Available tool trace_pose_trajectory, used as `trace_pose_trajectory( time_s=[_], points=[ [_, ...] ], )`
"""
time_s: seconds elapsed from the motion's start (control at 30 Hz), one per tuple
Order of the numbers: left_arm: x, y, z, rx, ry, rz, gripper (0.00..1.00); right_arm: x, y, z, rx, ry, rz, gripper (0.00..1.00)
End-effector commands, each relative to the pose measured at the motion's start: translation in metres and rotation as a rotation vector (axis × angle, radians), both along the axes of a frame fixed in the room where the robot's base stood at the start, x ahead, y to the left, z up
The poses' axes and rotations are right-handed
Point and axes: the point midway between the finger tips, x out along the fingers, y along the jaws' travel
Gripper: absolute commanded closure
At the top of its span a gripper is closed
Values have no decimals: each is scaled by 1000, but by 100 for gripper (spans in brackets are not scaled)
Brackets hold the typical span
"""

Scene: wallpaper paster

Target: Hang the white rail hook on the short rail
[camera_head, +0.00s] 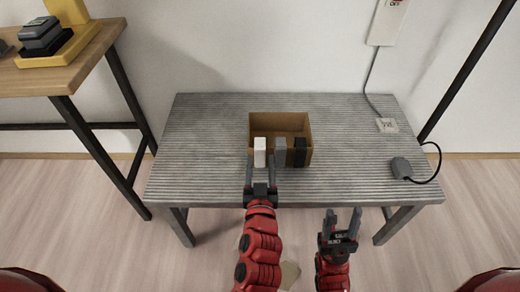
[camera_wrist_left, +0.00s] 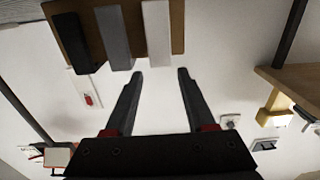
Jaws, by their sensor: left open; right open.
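The white rail hook (camera_head: 260,146) is a pale upright block at the near left edge of a brown box (camera_head: 279,122). My left gripper (camera_head: 261,160) is open, its two fingers pointing at the white hook, one toward each side. In the left wrist view the white hook (camera_wrist_left: 157,35) lies just beyond the gap between the left gripper's open fingertips (camera_wrist_left: 157,73), and the jaws look empty. My right gripper (camera_head: 343,212) is open and empty in front of the table's near edge. I cannot make out a short rail.
A grey block (camera_head: 280,152) and a black block (camera_head: 300,152) stand right of the white hook. The ribbed table (camera_head: 205,150) is clear left of the box. A corded grey plug (camera_head: 402,168) lies at right. A wooden table (camera_head: 75,65) stands at left.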

Motion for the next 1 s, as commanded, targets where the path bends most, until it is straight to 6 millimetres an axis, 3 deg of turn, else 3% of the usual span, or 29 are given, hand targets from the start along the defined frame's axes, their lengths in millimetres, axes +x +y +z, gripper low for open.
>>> trace_pose_trajectory(
  time_s=[0.23, 0.5, 0.8, 0.83, 1.0],
  points=[
    [20, 1, 0, 3, -1, 2, 45, 0, 0, 1, 2, 2, 1, 50],
    [63, 2, 0, 2, 0, 4, 45, 0, 0, 0, 0, 1, 1, 50],
    [69, 1, -1, 2, 3, 2, 45, 0, 0, 0, 0, 1, 0, 50],
    [69, 1, -1, 2, 3, 2, 47, 0, 0, 0, 0, 1, 0, 50],
    [69, 1, -1, 2, 2, 2, 77, 0, 0, 0, 0, 0, 0, 50]
  ],
)
